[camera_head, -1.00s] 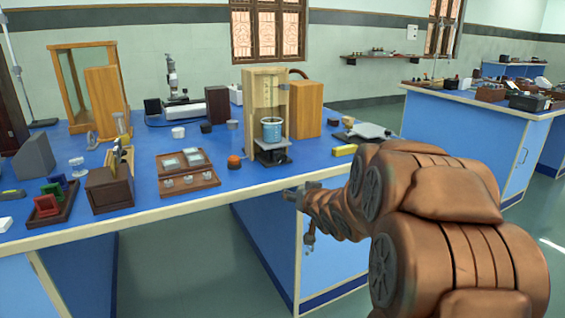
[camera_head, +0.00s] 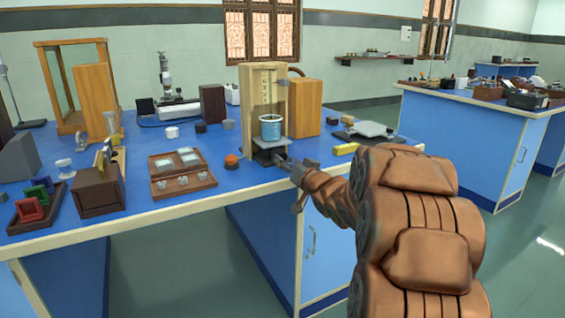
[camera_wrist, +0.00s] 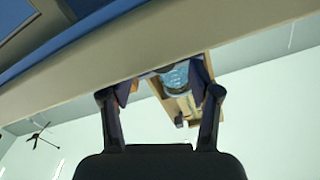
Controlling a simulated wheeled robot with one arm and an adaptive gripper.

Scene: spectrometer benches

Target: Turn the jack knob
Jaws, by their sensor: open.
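The jack (camera_head: 270,157) is a dark, low stand at the bottom of an open wooden case (camera_head: 250,100). A blue beaker (camera_head: 270,128) stands on it; the beaker also shows upside down in the wrist view (camera_wrist: 175,77). The jack knob is too small to make out and may be hidden by my gripper. My gripper (camera_head: 294,178) is at the bench's front edge, just in front and to the right of the jack. In the wrist view my gripper (camera_wrist: 160,94) has its fingers apart, with nothing held; the beaker and case show beyond them.
The pale front edge (camera_wrist: 120,75) of the bench crosses the wrist view close to the fingers. An orange-topped object (camera_head: 231,162) stands left of the jack. A yellow block (camera_head: 345,149) and a flat balance (camera_head: 368,130) lie to the right.

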